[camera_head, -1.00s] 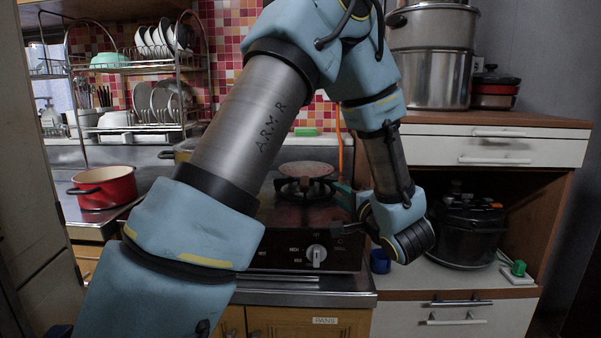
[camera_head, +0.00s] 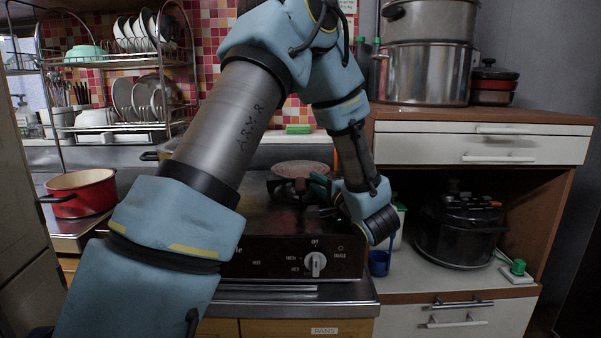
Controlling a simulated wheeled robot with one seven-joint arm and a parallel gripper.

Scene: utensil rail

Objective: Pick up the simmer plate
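The simmer plate seems to be the flat, round, reddish-brown disc (camera_head: 300,168) lying on the burner of the black stove, behind my arm in the head view. My gripper (camera_head: 322,203) is over the right part of the stove top, just in front of and to the right of the disc. It is small, dark and partly hidden by my wrist, so I cannot tell its opening or whether it touches anything. A teal piece (camera_head: 319,186) shows between the gripper and the disc; I cannot tell what it is.
The stove's front panel has a white knob (camera_head: 315,264). A red pot (camera_head: 81,193) stands at the left below a dish rack (camera_head: 120,65). A blue cup (camera_head: 379,263) is right of the stove, near a dark pot (camera_head: 459,235) in the cabinet. Large steel pots (camera_head: 425,72) stand above.

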